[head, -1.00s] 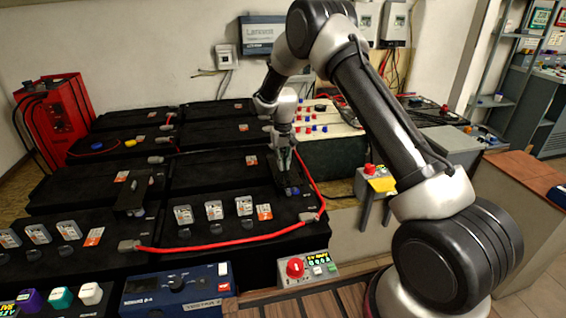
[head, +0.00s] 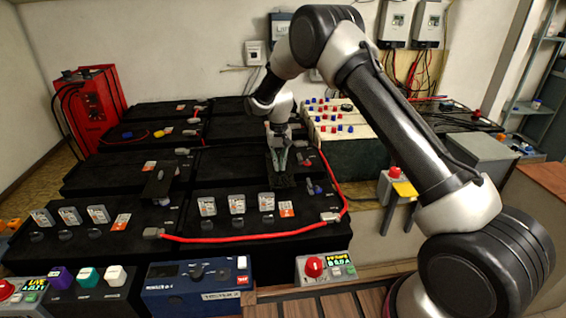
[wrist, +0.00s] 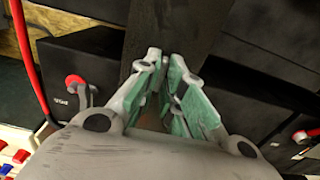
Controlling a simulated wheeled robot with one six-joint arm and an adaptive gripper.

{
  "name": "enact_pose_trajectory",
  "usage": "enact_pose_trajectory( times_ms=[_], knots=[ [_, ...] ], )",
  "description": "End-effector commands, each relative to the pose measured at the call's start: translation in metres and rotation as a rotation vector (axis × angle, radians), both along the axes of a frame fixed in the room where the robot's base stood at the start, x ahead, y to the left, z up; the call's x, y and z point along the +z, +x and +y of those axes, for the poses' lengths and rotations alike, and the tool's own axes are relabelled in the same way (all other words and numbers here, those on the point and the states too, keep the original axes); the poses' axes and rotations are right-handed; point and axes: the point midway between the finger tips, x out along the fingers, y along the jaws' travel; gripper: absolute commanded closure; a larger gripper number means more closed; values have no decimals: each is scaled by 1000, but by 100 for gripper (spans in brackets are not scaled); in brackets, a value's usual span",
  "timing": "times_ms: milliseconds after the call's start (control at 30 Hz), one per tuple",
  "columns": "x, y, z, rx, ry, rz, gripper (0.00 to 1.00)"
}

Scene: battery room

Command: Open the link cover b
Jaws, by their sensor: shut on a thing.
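A black link cover plate (head: 283,182) stands at the right battery block and looks raised and tilted, with its lower end by the battery top. I take it to be link cover b; no label on it is readable. My gripper (head: 280,150) is shut on this cover. In the wrist view the green-padded fingertips (wrist: 166,68) close on the dark plate (wrist: 165,28), which runs up between them. A second black cover (head: 158,184) sits on the left battery block, apart from my gripper. The hinge cannot be made out.
A red cable (head: 240,239) runs along the batteries' front and up past the right side of the cover. Several grey-and-white modules (head: 237,204) stand in front. A red emergency button (head: 395,173) is at the right. A blue tester (head: 195,282) stands in front.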

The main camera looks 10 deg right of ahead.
Motion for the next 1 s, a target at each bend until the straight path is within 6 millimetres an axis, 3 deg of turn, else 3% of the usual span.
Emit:
enact_pose_trajectory(
  times_ms=[33,100,200,567,1000],
  knots=[
    [0,0,0,0,0,-1,100],
    [0,0,0,0,0,-1,81],
    [0,0,0,0,0,-1,69],
    [6,1,0,0,1,-2,69],
    [94,0,0,1,1,-2,69]
  ],
)
